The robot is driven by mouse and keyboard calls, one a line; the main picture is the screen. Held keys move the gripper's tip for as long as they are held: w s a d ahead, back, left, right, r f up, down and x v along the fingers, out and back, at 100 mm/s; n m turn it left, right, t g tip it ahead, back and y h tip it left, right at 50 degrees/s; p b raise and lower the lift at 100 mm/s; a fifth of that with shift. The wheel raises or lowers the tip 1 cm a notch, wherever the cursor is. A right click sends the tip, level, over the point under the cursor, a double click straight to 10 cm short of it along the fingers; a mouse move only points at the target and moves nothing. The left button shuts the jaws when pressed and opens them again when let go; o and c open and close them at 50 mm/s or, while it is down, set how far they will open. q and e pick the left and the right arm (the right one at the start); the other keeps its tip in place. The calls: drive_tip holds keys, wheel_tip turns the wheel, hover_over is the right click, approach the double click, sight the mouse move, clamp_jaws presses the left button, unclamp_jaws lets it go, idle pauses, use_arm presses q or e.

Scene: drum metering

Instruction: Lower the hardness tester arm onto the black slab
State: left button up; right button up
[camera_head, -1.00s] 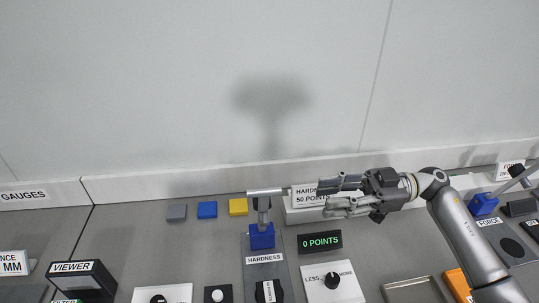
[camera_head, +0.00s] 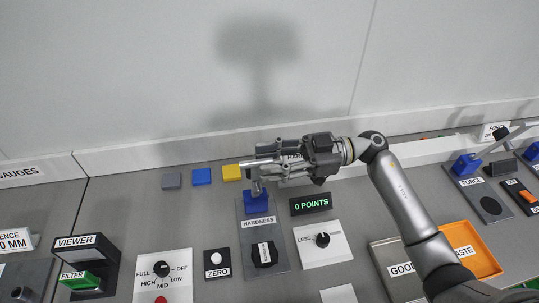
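The hardness tester (camera_head: 277,262) is a grey plate with a blue block (camera_head: 257,202) near its back. Its metal arm (camera_head: 248,163) is raised above the block, with a bar reaching left past my fingertips. A black slab (camera_head: 262,264) with a white label lies on the front of the plate, below the arm. My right gripper (camera_head: 262,162) comes in from the right at the bar. Its fingers are apart, one on each side of the bar; contact cannot be told. My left gripper is not in view.
The display (camera_head: 311,204) reads 0 POINTS. A LESS/MORE dial panel (camera_head: 325,256) is right of the tester, and a ZERO button box (camera_head: 216,273) is left. Grey, blue and yellow blocks (camera_head: 232,172) lie behind. An orange tray (camera_head: 483,262) is at right. The wall closes off the back.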

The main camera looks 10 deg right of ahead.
drive_tip(key=shift+a, duration=0.1)
clamp_jaws()
idle(0.3)
drive_tip(key=s+f+n+b, duration=0.4)
drive_tip(key=s+f, duration=0.5)
drive_tip(key=s, duration=0.3)
drive_tip(key=shift+n+b, duration=0.4)
drive_tip(key=shift+n, duration=0.4)
drive_tip(key=shift+s, duration=0.1)
